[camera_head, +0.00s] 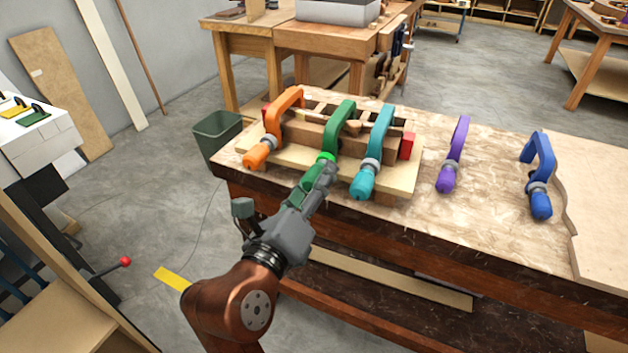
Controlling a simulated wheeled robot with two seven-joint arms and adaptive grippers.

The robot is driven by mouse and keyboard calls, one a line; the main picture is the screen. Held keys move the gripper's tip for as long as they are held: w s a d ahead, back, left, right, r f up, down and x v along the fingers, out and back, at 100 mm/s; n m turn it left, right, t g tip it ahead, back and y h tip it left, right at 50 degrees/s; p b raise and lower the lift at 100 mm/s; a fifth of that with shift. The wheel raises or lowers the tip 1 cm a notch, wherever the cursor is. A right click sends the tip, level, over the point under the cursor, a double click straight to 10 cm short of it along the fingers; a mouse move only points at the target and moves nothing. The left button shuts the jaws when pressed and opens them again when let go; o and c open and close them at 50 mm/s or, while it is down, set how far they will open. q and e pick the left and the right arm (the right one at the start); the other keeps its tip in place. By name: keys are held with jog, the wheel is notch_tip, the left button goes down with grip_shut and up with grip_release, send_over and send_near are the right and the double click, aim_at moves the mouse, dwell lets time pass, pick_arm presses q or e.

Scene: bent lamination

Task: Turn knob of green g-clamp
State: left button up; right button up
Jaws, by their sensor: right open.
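The green g-clamp (343,117) sits in the middle of three clamps on a wooden lamination form (395,180) on the workbench. Its frame arches over the wooden form, and its bright green collar (326,157) faces me. My right gripper (322,170) is at the near end of this clamp, over its green knob. The fingers are open and lie beside the knob, which they partly hide. I cannot tell whether they touch it. My left gripper is not in view.
An orange clamp (274,127) stands left of the green one and a teal clamp (373,152) close on its right. A purple clamp (453,153) and a blue clamp (540,175) lie farther right on the bench (490,215). A green bin (205,133) stands behind left.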

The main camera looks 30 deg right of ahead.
jog(key=v, duration=1.2)
